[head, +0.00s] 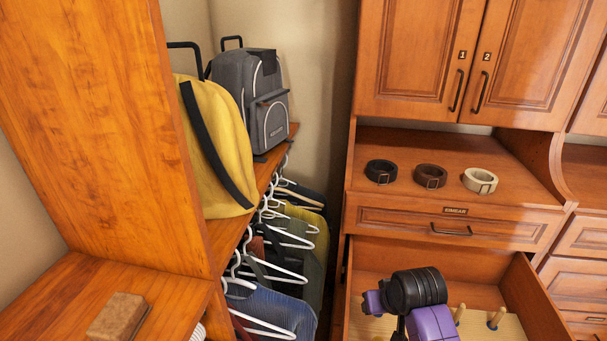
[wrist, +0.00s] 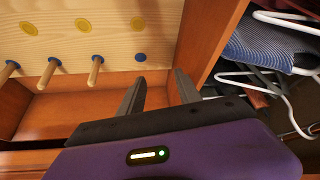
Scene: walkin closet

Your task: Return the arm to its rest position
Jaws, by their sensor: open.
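My gripper (wrist: 160,78) shows in the wrist view with its two grey fingers apart and nothing between them. It is over the open drawer (wrist: 75,108), near the drawer's side wall. In the head view my purple and black arm is over the same drawer (head: 520,290) at the lower right, and the fingers cannot be made out there. A light wooden board (wrist: 110,25) with several pegs (wrist: 96,70) and round yellow and blue marks lies in the drawer.
Hanging clothes (head: 275,305) on white hangers are left of the drawer. Three rolled belts (head: 430,177) lie on the shelf above it. A yellow bag (head: 215,150) and a grey backpack (head: 255,95) stand on the left shelf. A brown box (head: 118,316) sits at lower left.

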